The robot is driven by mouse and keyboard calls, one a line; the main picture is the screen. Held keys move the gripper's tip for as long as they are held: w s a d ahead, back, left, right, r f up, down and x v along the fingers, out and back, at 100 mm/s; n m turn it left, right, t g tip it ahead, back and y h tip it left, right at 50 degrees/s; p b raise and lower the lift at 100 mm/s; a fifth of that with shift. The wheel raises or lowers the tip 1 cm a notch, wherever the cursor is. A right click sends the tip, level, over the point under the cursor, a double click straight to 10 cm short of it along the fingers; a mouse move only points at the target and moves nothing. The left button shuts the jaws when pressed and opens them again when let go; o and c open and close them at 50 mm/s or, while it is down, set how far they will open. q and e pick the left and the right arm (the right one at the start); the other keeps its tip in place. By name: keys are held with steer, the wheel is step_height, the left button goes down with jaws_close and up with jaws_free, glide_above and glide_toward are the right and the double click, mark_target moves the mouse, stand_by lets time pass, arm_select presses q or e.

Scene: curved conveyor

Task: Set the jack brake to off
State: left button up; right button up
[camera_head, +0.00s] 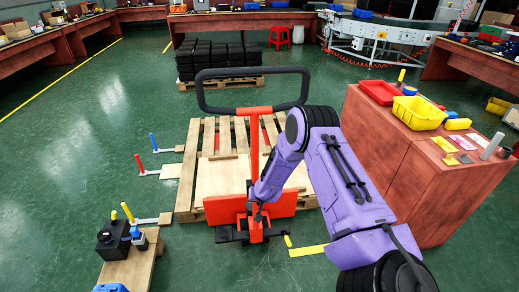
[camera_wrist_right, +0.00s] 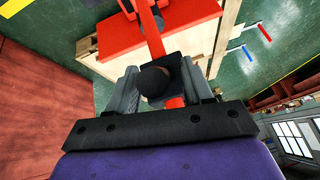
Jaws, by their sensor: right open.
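The orange pallet jack (camera_head: 279,205) stands at the near end of a wooden pallet, with its black loop handle (camera_head: 250,111) raised. My purple right arm reaches to the base of its upright column. My right gripper (camera_head: 258,210) is small and partly hidden there. In the right wrist view, its two grey fingers (camera_wrist_right: 160,88) are apart, on either side of a dark round knob (camera_wrist_right: 153,80) by the orange column. I cannot tell whether they touch it. I cannot tell for sure which part is the brake or how it is set. My left gripper is not in view.
A wooden cabinet (camera_head: 385,135) with red and yellow trays stands close on the right of my arm. A small bench (camera_head: 130,268) with black and blue items is at the lower left. Open green floor (camera_head: 75,160) lies left of the pallet (camera_head: 193,150).

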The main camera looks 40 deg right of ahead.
steer(key=v, duration=0.9)
steer(key=shift+s+r+p, duration=0.2)
steer(key=shift+r+p, duration=0.1)
steer(key=shift+p, duration=0.1)
steer(key=shift+w, duration=0.1)
